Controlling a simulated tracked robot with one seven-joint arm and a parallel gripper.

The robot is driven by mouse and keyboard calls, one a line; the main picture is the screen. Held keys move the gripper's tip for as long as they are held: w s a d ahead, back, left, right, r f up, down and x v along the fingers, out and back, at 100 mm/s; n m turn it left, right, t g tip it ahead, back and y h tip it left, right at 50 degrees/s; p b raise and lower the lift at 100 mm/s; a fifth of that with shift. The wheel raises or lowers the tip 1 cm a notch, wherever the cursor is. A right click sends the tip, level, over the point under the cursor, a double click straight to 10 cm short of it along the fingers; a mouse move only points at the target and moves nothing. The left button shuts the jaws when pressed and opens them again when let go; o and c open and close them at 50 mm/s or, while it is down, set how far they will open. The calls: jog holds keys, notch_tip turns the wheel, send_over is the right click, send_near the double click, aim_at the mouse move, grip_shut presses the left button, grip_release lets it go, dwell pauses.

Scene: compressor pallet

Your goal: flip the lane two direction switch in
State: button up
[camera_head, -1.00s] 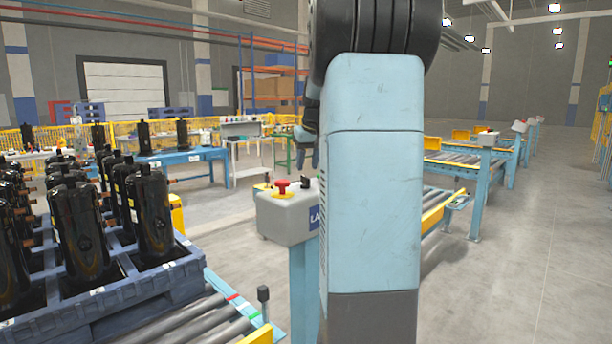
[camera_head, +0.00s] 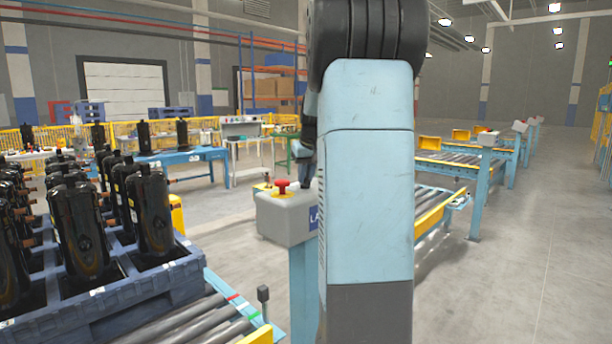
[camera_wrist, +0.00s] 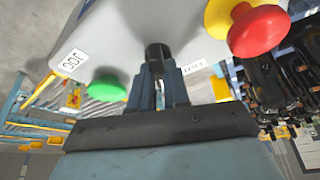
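The lane control box (camera_head: 286,216) is a grey box on a blue post, with a blue label partly hidden by my arm. In the wrist view its face carries a black direction switch (camera_wrist: 157,52) between a white label reading JOG and another small white label. My gripper (camera_wrist: 160,72) is right at this switch, its two narrow fingers close together with the switch at their tips. A small gap shows between the fingers. I cannot tell whether they grip the switch. In the head view my gripper (camera_head: 306,180) reaches down to the box top, mostly hidden behind my arm.
A red mushroom button (camera_head: 282,186) on a yellow base stands beside the switch; a green button (camera_wrist: 107,88) sits on its other side. A blue pallet (camera_head: 105,297) of black compressors stands on rollers at left. More roller lanes (camera_head: 455,160) lie at right.

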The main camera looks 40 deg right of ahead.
grip_shut()
jog(key=shift+w+a+m+g+h, duration=0.1)
jog(key=shift+m+g+h, duration=0.2)
jog(key=shift+m, duration=0.75)
jog(key=shift+a+m+g+h, duration=0.1)
jog(key=shift+m+h, duration=0.3)
jog(key=shift+m, duration=0.65)
jog(key=shift+d, duration=0.1)
jog(key=shift+o, duration=2.4)
grip_release()
jog(key=shift+r, duration=0.15)
